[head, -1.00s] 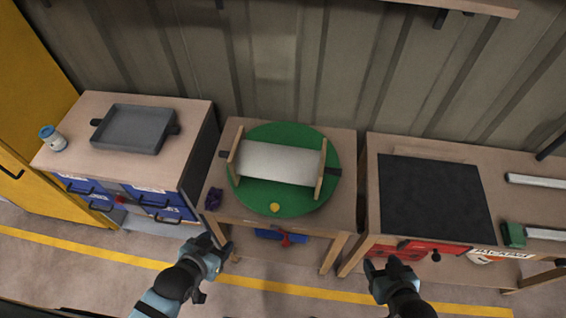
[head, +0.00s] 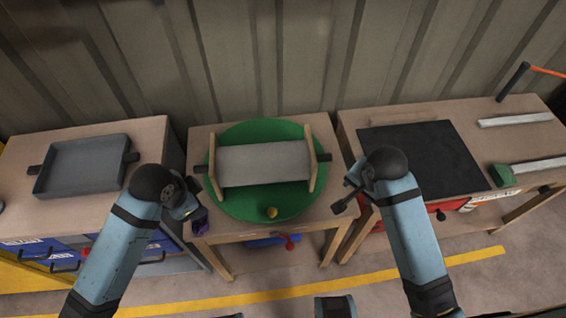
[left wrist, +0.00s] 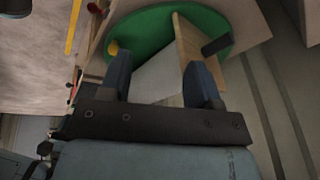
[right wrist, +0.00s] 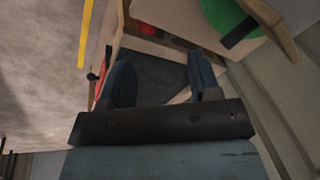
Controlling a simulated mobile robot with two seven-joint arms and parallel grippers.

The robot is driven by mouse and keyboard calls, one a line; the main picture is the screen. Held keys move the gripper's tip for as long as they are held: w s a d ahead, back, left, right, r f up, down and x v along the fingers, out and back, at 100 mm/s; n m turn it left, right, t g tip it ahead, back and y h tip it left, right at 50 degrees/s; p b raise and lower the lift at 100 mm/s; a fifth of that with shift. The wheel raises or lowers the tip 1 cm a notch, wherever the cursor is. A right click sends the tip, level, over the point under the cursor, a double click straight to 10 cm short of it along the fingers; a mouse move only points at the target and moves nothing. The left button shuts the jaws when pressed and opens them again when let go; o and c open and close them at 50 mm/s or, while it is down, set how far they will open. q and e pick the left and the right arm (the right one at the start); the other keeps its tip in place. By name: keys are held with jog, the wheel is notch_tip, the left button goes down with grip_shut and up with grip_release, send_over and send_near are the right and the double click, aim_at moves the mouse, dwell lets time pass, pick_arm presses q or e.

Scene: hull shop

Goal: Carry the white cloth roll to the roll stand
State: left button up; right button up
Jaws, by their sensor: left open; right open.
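The white cloth roll (head: 265,164) lies level above a round green disc (head: 262,207) on the middle table. A wooden board (head: 311,160) stands at each end of it, and a dark handle (head: 326,157) sticks out past each board. I cannot tell whether the boards belong to the roll or to a stand, and I cannot identify the roll stand elsewhere. My left gripper (head: 190,207) is open and empty, left of and nearer than the roll's left handle. My right gripper (head: 348,196) is open and empty, right of and nearer than the right handle.
A yellow knob (head: 271,213) sits at the disc's front, and a purple object (head: 200,222) at the table's front left. A grey tray (head: 83,166) stands on the left bench. The right bench holds a black mat (head: 424,158) and a green-ended white bar (head: 503,176).

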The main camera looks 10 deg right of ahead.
pick_arm(q)
jog(key=w+m, duration=0.3)
jog(key=w, duration=0.5)
pick_arm(e)
jog(key=w+a+r+m, duration=0.15)
jog(key=w+m, duration=0.25)
jog(key=w, duration=0.4)
pick_arm(q)
jog(key=m+y, duration=0.2)
jog(key=m, duration=0.1)
send_near(197, 168)
jog(key=w+v, duration=0.1)
jog(key=v, duration=0.1)
pick_arm(e)
notch_tip(197, 168, up, 2)
jog(key=m, duration=0.5)
send_over(328, 156)
jog(key=s, duration=0.2)
pick_arm(q)
jog(key=shift+s+a+r+g, duration=0.15)
jog(key=shift+s+r+g, duration=0.1)
jog(key=shift+g, duration=0.05)
pick_arm(e)
jog(key=shift+s+g, duration=0.2)
jog(key=shift+g, duration=0.1)
